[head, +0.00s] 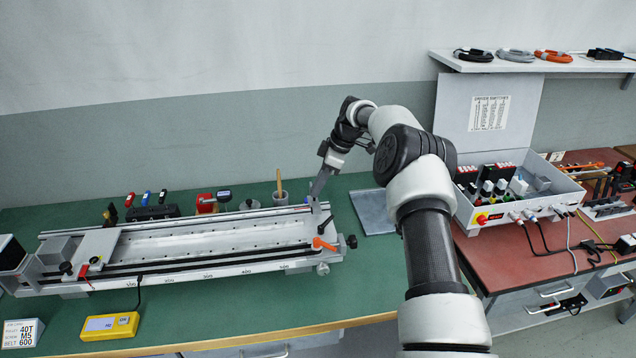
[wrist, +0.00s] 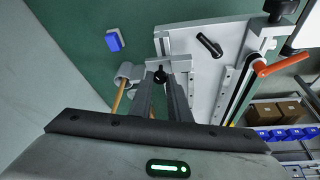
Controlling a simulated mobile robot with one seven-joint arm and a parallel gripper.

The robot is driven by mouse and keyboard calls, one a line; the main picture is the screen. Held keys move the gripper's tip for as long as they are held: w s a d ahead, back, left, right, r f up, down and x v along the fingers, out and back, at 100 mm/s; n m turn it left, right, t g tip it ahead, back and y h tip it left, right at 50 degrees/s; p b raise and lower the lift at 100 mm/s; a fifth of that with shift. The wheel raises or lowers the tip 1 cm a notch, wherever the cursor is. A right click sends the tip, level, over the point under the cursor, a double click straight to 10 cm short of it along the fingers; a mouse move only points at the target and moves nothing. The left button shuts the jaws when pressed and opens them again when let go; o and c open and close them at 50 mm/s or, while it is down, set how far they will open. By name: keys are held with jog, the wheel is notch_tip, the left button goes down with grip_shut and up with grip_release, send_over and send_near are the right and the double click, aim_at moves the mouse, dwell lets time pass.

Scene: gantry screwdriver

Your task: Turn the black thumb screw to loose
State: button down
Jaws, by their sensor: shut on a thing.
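The black thumb screw (wrist: 160,76) shows in the wrist view as a small dark knob between my two fingertips, at the edge of the pale end plate (wrist: 203,72). My gripper (wrist: 164,70) is shut on it. In the head view my gripper (head: 316,195) points down at the far right end of the long rail unit (head: 200,272). There the screw is hidden behind the fingers, and its turn angle cannot be told.
On the end plate are a black lever (wrist: 209,45) and an orange handle (head: 323,244). A black knob (head: 352,241) sticks out at the right end. A cup with a wooden handle (head: 280,197) stands behind the rail. A grey plate (head: 373,211) lies to the right.

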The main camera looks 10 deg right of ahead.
jog(key=shift+f+n, duration=0.1)
jog(key=shift+n, duration=0.3)
jog(key=c, duration=1.7)
grip_release()
jog(key=shift+o, duration=0.2)
jog(key=shift+w, duration=0.1)
